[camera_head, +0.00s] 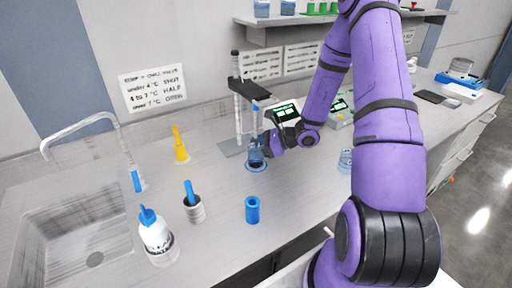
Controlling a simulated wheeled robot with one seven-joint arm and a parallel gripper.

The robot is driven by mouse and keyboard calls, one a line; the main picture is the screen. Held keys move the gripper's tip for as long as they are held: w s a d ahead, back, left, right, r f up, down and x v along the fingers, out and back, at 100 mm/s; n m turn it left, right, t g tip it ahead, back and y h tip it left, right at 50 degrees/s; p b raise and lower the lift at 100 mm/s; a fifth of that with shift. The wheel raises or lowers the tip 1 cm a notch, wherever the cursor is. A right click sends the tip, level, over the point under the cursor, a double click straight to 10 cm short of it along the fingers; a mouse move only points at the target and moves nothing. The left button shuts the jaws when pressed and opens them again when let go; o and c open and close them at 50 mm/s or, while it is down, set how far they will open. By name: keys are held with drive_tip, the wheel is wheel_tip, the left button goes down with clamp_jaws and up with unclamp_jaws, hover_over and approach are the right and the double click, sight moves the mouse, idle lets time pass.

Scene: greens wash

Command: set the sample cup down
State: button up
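The sample cup (256,155) looks like a small, clear bluish cup. It is at the foot of a stand with an upright rod, over a blue-ringed spot (257,168) on the counter. My gripper (264,147) reaches in from the right and is at the cup's upper right side. The fingers are small and partly hidden, so I cannot tell whether they close on the cup. I also cannot tell whether the cup's base touches the counter.
The stand (237,95) rises just behind the cup. A blue cylinder (252,210), a dark-and-white pot (194,210), a white bottle (157,238) and a yellow item (180,146) stand on the counter. A sink (75,235) is at left. Bare counter lies between them.

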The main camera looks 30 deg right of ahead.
drive_tip(key=o, duration=0.4)
drive_tip(key=shift+c, duration=0.2)
drive_tip(key=shift+r, duration=0.15)
drive_tip(key=v, duration=1.2)
